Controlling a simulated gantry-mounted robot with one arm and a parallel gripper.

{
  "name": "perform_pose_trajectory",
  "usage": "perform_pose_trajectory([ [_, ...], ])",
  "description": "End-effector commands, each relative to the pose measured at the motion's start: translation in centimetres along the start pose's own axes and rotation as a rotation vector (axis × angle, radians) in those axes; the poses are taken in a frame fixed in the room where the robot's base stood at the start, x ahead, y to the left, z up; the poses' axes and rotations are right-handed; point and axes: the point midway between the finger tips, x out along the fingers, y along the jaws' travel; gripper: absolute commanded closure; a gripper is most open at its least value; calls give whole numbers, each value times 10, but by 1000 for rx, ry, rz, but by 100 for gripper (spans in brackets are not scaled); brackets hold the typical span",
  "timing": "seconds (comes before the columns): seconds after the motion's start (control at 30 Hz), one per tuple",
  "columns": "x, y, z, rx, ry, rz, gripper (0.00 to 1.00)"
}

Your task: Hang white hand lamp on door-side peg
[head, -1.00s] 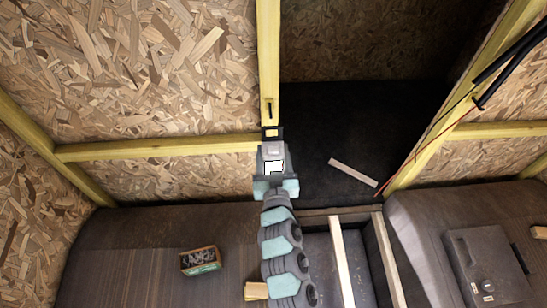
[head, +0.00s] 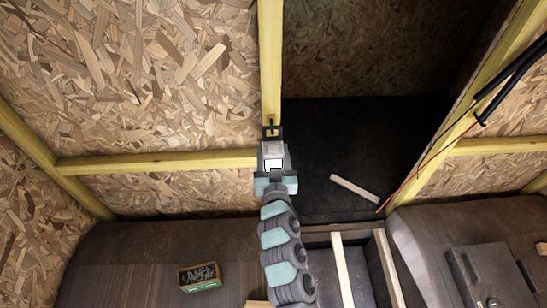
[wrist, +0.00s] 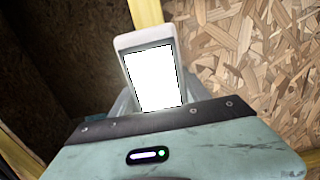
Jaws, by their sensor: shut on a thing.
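The white hand lamp (head: 273,164) is in my gripper (head: 274,176), with its bright panel facing the head camera. A dark loop with an opening tops the lamp, in front of the yellow post. The dark peg (head: 271,121) on that post shows just above the loop; the two nearly meet in the picture. I cannot tell whether they touch. In the wrist view the lamp (wrist: 152,76) stands slightly tilted between my grey fingers, its panel glowing. The peg cannot be made out there.
A yellow post (head: 270,60) and crossbar (head: 160,162) frame the chipboard wall. A dark opening lies right of the post, with a loose wood strip (head: 354,188). Black cables (head: 510,75) hang at right. A small box (head: 200,277) and grey case (head: 487,277) sit below.

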Motion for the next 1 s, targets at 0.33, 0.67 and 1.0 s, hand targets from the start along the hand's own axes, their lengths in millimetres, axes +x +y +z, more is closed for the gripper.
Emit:
perform_pose_trajectory([
  [0.33,18,0,7,1,0,0,100],
  [0.67,23,0,11,1,1,0,100],
  [1.0,23,0,11,1,0,0,100],
])
